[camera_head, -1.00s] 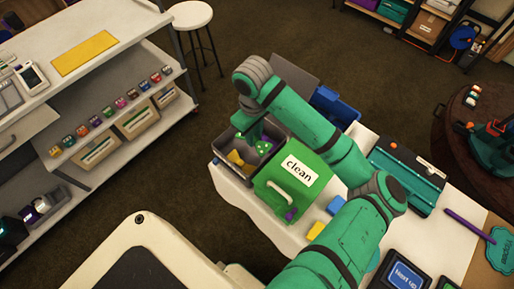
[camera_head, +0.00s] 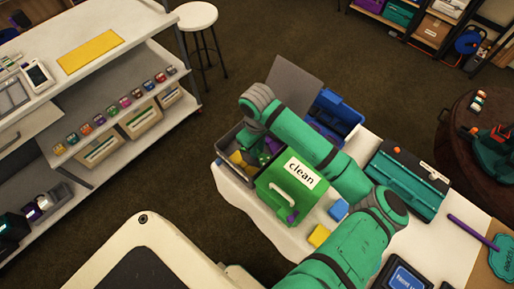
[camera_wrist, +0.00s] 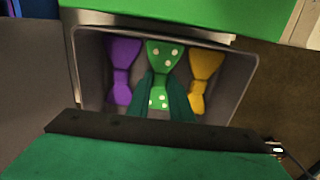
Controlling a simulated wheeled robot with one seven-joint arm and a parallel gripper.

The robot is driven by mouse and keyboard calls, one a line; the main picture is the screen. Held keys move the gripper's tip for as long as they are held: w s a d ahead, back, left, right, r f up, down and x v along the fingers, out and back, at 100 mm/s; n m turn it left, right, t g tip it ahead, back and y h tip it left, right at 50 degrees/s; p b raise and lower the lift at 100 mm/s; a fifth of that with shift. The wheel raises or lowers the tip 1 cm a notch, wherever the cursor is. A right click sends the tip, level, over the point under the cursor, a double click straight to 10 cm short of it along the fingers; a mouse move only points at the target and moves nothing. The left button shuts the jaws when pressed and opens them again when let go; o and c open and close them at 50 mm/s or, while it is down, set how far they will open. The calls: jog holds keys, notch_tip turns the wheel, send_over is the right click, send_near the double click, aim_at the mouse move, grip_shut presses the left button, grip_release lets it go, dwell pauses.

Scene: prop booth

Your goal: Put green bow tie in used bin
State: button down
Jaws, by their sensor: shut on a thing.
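The green bow tie (camera_wrist: 160,58) with white dots stands in the middle of a grey bin (camera_wrist: 248,70) in the wrist view. A purple bow tie (camera_wrist: 122,65) is on its left and a yellow one (camera_wrist: 205,70) on its right. My gripper (camera_wrist: 162,88) is shut on the green bow tie, its teal fingers at the lower part. In the head view my gripper (camera_head: 257,146) reaches down into the grey bin (camera_head: 229,141), and my arm hides part of it. I see no label reading "used".
A green box with a "clean" label (camera_head: 276,186) adjoins the grey bin on the white table. Behind my arm is a blue bin (camera_head: 345,108) with something purple inside. A grey panel (camera_head: 288,76) stands beside it. Blue and yellow blocks and a teal tray (camera_head: 405,182) lie to the right.

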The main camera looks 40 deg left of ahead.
jog(key=c, duration=1.6)
grip_release()
jog(key=shift+f, duration=0.1)
notch_tip(320, 180, up, 12)
jog(key=shift+r, duration=0.2)
